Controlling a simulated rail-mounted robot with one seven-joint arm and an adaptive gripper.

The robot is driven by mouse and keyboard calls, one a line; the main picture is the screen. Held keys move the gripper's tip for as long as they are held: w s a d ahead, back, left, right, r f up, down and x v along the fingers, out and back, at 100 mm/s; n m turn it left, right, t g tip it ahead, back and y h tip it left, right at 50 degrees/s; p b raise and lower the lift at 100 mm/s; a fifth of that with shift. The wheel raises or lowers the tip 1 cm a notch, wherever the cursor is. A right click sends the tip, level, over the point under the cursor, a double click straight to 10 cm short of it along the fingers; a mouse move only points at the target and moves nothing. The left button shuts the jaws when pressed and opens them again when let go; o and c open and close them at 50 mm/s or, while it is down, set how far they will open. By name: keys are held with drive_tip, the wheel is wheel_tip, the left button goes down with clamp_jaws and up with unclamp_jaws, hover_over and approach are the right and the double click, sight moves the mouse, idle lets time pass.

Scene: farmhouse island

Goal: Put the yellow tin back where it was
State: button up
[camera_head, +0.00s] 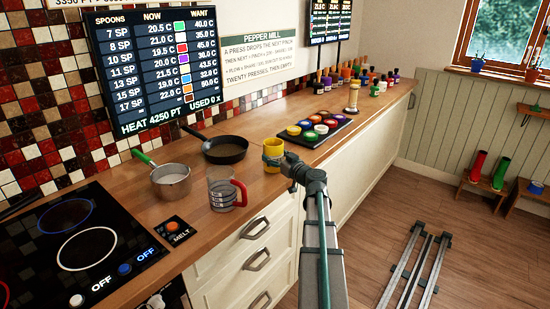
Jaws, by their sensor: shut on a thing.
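The yellow tin (272,150) is at the front part of the wooden counter, left of the black tray. My gripper (284,166) is shut on it from the front right, and its fingers hide part of the tin's side. The tin looks upright. I cannot tell whether its base touches the counter or hangs just above it.
A measuring jug with a red handle (222,190), a saucepan (170,182) and a black frying pan (225,149) stand to the left. The black tray (290,141) holds several coloured round pieces. Several small coloured bottles (345,74) line the back right.

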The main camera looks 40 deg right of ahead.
drive_tip(key=shift+f, duration=0.35)
drive_tip(key=shift+f+b, duration=0.2)
drive_tip(key=shift+b, duration=0.15)
drive_tip(key=o, duration=1.6)
drive_tip(key=shift+r, duration=0.1)
drive_tip(key=shift+r+p, duration=0.15)
drive_tip(key=shift+p, duration=0.15)
drive_tip(key=shift+s, duration=0.2)
drive_tip(key=s+b, duration=0.2)
drive_tip(key=s, duration=0.9)
drive_tip(key=shift+s+a+b, duration=0.2)
drive_tip(key=shift+s+b, duration=0.1)
drive_tip(key=shift+s, duration=0.05)
